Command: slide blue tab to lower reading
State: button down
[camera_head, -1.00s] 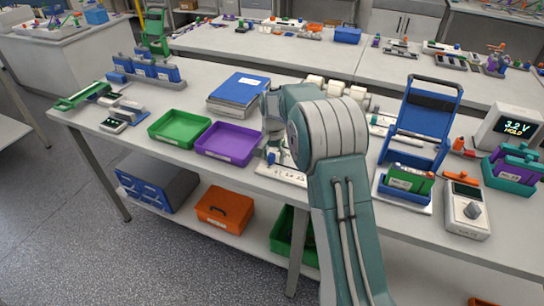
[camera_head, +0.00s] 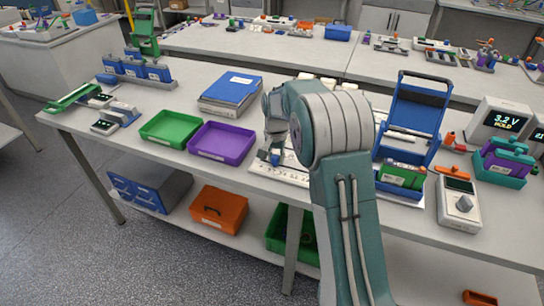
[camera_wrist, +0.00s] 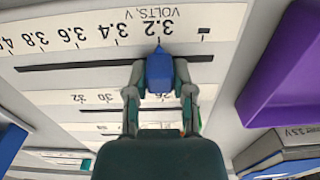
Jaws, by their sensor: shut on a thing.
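The blue tab (camera_wrist: 159,72) stands on a white slide-scale panel (camera_wrist: 27,42) in the wrist view. Its tip points at the voltage scale close beside the 3.2 mark; the scale reads upside down, with larger numbers to the left. My gripper (camera_wrist: 159,90) is shut on the tab, one finger on each side. A dark slot (camera_wrist: 75,65) runs across the panel at the tab. In the head view my gripper (camera_head: 272,157) is low over the panel (camera_head: 289,179), and my arm hides much of the panel. The tab cannot be made out there.
A purple tray (camera_head: 222,145) and a green tray (camera_head: 170,130) lie left of the panel; blue binders (camera_head: 230,92) lie behind. To the right stand a blue rack (camera_head: 412,115), a handheld meter (camera_head: 459,205) and a display (camera_head: 503,121) reading 3.2 V HOLD.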

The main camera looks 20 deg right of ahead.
aim_at(274, 156)
jog(key=shift+c, duration=2.4)
grip_release()
jog(key=shift+s+a+f, duration=0.15)
jog(key=shift+a, duration=0.1)
jog(key=shift+r, duration=0.35)
notch_tip(274, 156, up, 11)
jog(key=shift+r, duration=0.15)
